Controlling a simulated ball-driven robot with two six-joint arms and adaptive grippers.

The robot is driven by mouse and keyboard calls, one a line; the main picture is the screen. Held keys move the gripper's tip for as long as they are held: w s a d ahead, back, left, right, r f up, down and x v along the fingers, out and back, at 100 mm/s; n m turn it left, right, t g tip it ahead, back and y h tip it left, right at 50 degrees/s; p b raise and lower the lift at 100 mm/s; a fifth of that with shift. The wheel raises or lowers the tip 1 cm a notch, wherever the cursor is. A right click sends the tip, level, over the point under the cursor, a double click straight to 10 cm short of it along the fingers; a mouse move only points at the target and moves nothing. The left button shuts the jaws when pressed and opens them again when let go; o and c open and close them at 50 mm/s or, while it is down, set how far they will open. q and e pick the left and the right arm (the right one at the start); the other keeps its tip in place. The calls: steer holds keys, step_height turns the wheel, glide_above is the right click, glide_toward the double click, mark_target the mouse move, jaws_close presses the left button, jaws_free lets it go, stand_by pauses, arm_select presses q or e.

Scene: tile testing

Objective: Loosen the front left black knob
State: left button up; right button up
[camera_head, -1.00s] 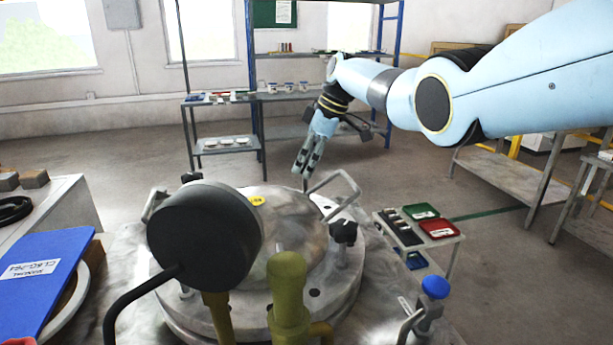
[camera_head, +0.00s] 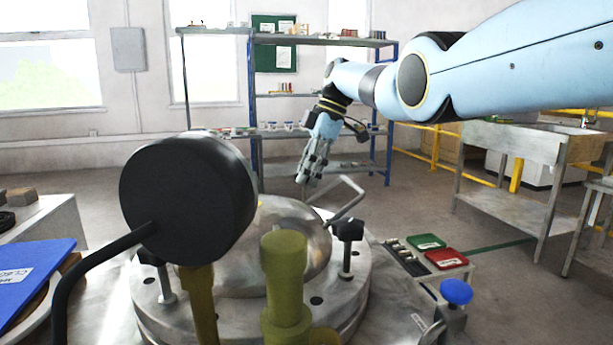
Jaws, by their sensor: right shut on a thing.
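A round metal vessel with a domed lid (camera_head: 318,245) stands in front of me. A black knob (camera_head: 348,231) sits on an upright bolt at its right side. Another black knob (camera_head: 150,257) is at its left, partly hidden behind a large round black gauge (camera_head: 178,200). My right gripper (camera_head: 304,180) points down at the far side of the lid, beside the bent metal handle (camera_head: 347,203) and away from both visible knobs. Its fingers are close together; what they grip is too small to make out. My left gripper is not in view.
An olive valve (camera_head: 284,285) stands in front of the lid. A blue-capped fitting (camera_head: 456,291) is at the right, near a low stand with green (camera_head: 427,242) and red (camera_head: 446,259) trays. A blue folder (camera_head: 30,275) lies at the left. Open floor lies behind the vessel.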

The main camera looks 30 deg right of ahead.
steer(key=o, duration=1.2)
steer(key=v, duration=1.2)
steer(key=shift+d, duration=0.1)
steer(key=shift+f, duration=0.1)
